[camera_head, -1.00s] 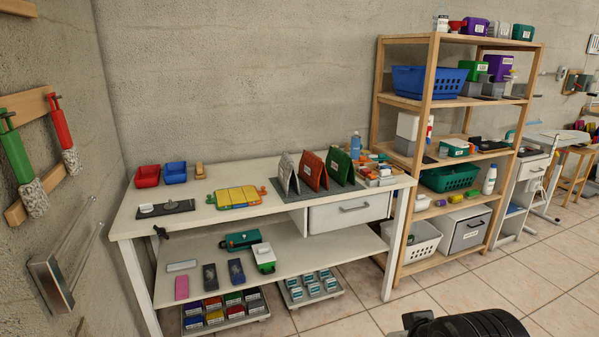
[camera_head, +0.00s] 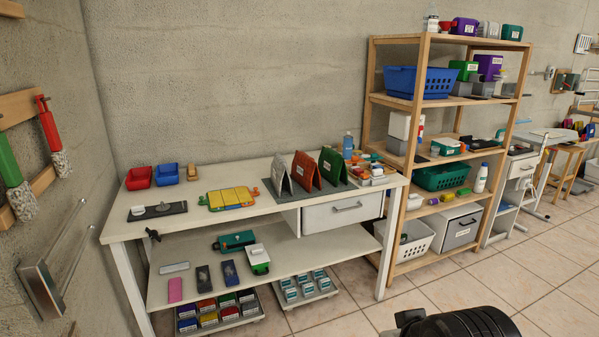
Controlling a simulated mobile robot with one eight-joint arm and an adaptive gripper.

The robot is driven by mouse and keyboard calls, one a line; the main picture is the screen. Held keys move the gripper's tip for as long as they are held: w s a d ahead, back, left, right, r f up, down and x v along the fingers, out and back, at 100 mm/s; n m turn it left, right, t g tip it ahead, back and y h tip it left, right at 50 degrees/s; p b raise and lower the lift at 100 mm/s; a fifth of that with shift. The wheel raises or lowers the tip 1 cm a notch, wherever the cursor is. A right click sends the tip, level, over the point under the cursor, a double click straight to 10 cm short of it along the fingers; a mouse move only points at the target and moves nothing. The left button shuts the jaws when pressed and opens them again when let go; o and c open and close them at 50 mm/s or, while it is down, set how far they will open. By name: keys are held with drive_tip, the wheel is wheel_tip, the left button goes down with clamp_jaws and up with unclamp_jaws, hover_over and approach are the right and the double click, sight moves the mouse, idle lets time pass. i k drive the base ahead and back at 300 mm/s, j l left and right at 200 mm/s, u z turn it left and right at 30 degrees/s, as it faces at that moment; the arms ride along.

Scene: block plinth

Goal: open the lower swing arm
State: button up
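A metal wall bracket (camera_head: 40,291) is on the left wall, low at the picture's left edge. Two thin rod-like arms slant up and to the right from it; the lower one (camera_head: 78,262) appears close to the upper one (camera_head: 66,232). I cannot tell for sure that these are the swing arms of the task, nor how far they are swung out. My gripper's fingers are not in view. A black part of my own body shows at the bottom right, far from the bracket.
A white workbench (camera_head: 225,185) with a lower shelf stands right of the bracket, holding bins, trays and tools. Brushes (camera_head: 52,135) hang above the bracket. A wooden shelf unit (camera_head: 449,156) stands further right. The tiled floor (camera_head: 550,265) at the front right is clear.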

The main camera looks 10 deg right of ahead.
sight(91, 228)
drive_tip(key=u, duration=1.5)
drive_tip(key=i+l+z, duration=0.15)
drive_tip(key=i+l, duration=0.15)
drive_tip(key=i+l+z, duration=0.2)
drive_tip(key=i, duration=0.3)
